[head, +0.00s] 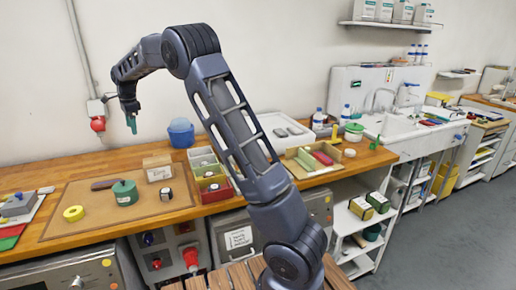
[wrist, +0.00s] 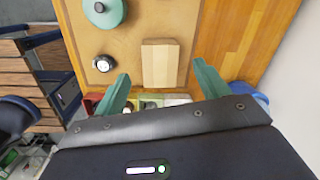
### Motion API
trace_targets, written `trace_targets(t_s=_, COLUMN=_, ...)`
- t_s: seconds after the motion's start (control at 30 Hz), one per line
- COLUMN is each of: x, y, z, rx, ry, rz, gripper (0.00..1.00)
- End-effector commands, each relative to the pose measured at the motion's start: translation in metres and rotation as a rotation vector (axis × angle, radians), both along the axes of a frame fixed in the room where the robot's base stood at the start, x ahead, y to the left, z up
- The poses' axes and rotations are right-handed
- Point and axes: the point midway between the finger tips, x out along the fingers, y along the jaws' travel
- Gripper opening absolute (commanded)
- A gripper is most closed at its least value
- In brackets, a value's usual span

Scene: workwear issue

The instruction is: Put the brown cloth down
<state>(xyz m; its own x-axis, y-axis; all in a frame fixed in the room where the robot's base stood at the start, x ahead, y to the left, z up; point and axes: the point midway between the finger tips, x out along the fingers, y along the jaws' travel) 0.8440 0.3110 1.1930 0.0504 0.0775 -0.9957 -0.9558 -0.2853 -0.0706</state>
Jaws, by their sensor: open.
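A dark brown, flat, elongated thing (head: 105,184) lies on the tan mat (head: 75,213) on the wooden bench, behind and left of a green round pot (head: 124,192). It may be the brown cloth; it is too small to be sure. My gripper (head: 132,124) is raised well above the back of the bench, pointing down. In the wrist view its two green fingers (wrist: 161,69) are spread wide with nothing held between them. No brown cloth shows in the wrist view.
A pale wooden block (wrist: 160,65) and a black-and-white round item (wrist: 103,63) sit below my gripper. A yellow ring (head: 73,213) lies on the mat. Coloured bins (head: 212,188) and a blue tub (head: 181,133) stand to the right. The mat's front middle is bare.

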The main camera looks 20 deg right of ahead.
Motion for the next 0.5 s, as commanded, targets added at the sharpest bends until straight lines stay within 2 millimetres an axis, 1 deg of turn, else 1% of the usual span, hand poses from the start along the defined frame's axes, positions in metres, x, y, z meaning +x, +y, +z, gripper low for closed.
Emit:
trace_targets(t_s=0.03, x=-0.006, y=-0.020, z=0.014, rx=0.008, ry=-0.012, rz=0.024, gripper=0.74)
trace_targets(t_s=0.2, x=-0.033, y=-0.079, z=0.048, rx=0.017, ry=-0.046, rz=0.136, gripper=0.74)
trace_targets(t_s=0.37, x=-0.064, y=-0.131, z=0.074, rx=0.020, ry=-0.085, rz=0.240, gripper=0.74)
trace_targets(t_s=0.5, x=-0.096, y=-0.172, z=0.091, rx=0.016, ry=-0.121, rz=0.337, gripper=0.74)
